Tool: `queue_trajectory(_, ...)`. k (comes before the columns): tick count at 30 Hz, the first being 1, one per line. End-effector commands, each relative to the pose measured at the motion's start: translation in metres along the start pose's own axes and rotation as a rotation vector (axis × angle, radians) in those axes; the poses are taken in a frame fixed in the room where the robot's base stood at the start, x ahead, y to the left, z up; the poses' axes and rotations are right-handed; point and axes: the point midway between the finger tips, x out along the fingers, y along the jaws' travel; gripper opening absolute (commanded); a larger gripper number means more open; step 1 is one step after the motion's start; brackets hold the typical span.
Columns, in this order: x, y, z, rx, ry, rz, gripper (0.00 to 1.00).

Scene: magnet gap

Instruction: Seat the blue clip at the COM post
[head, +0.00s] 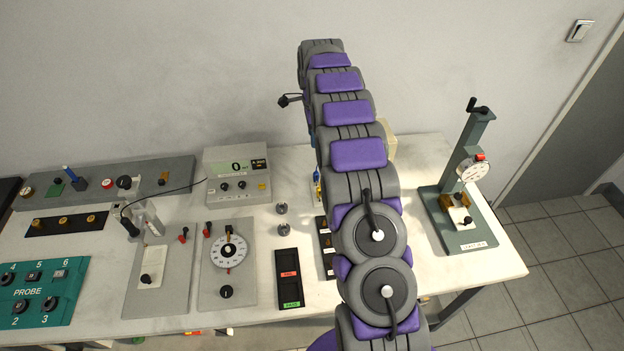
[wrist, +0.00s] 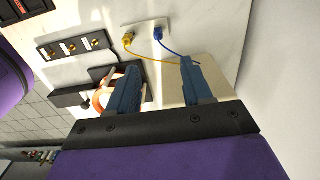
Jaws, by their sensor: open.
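In the wrist view, the blue clip (wrist: 158,34) sits on a small white holder (wrist: 144,31), beside a yellow clip (wrist: 127,41). A blue lead and a yellow lead run from them toward my right finger. My gripper (wrist: 163,75) is open, with two blue-grey fingers apart and nothing seen held between them. The clips lie beyond the fingertips. A black strip with three brass posts (wrist: 72,47) lies to the left; its labels are too small to read, so I cannot tell which is COM. In the head view, my arm hides the gripper and part of this strip (head: 322,262).
A copper-coloured coil (wrist: 98,100) is close by my left finger, and a pale box (wrist: 228,72) is by the right one. In the head view, a dial-gauge stand (head: 430,210) stands right, a black two-slot tray (head: 290,290) and a meter (head: 237,170) left.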

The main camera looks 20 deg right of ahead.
Motion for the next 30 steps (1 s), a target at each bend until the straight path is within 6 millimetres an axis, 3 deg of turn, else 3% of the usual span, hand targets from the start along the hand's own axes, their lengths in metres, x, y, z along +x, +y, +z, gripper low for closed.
queue_trajectory(8, 0.028, 0.000, -0.001, 0.005, 0.001, 0.003, 0.50)
queue_trajectory(21, 0.113, 0.001, -0.001, 0.004, 0.000, 0.006, 0.50)
queue_trajectory(30, 0.134, 0.001, -0.004, 0.005, 0.000, 0.002, 0.50)
